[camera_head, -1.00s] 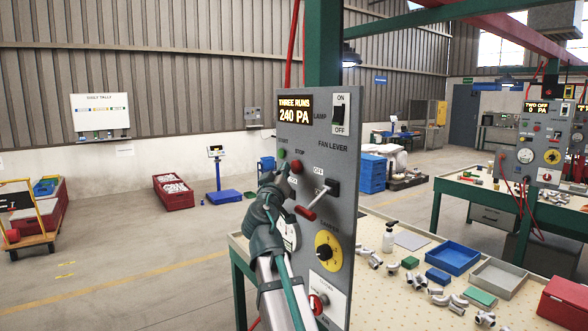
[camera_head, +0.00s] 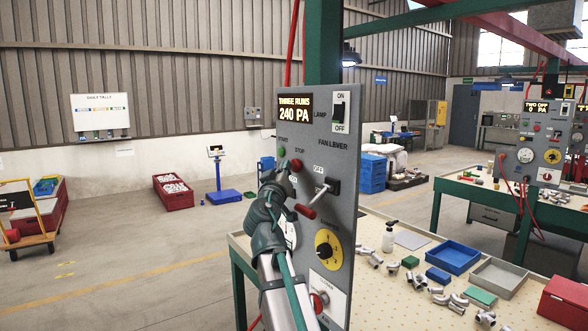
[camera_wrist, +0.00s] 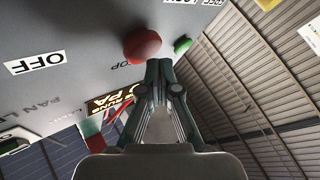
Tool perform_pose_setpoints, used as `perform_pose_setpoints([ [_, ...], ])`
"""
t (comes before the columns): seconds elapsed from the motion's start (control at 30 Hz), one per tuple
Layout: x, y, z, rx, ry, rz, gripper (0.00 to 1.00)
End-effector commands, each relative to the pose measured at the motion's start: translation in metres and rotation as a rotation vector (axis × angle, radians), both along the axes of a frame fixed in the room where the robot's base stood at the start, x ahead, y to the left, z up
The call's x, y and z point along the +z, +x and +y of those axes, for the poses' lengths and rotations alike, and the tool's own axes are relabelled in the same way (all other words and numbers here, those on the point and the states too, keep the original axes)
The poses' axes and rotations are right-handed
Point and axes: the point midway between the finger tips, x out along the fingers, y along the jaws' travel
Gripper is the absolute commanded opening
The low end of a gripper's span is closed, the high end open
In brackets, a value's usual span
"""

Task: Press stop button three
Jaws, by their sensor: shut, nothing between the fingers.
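The grey control panel (camera_head: 337,147) has a display reading "THREE RUNS 240 PA". Its red stop button (camera_head: 297,165) sits under the STOP label, with the green start button (camera_head: 282,152) up and to its left. In the wrist view the red stop button (camera_wrist: 142,47) is just beyond my fingertips, with the green button (camera_wrist: 182,46) to its right. My gripper (camera_wrist: 160,66) is shut and empty, its tips beside the edge of the red button. I cannot tell whether they touch it. In the head view my gripper (camera_head: 286,177) is just below the red button, partly hidden by its own body.
A red-handled fan lever (camera_head: 306,211) projects close right of my gripper. A yellow dial (camera_head: 328,250) and a lower red knob (camera_head: 318,302) are below it. A lamp switch (camera_head: 340,112) is at the top. The bench (camera_head: 375,284) holds fittings and trays. Space left of the panel is open.

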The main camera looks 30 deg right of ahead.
Motion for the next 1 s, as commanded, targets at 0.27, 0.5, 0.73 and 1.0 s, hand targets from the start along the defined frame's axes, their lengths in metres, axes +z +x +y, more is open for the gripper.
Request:
perform_pose_setpoints([
  [0.27, 0.0001, 0.0004, -0.0034, 0.001, 0.002, -0.001, 0.00],
  [0.5, -0.0003, 0.0003, -0.0038, 0.000, 0.001, -0.001, 0.00],
  [0.73, -0.0004, 0.0006, -0.0059, 0.000, 0.001, -0.001, 0.00],
  [1.0, -0.0005, 0.0009, -0.0089, 0.000, 0.001, -0.001, 0.00],
])
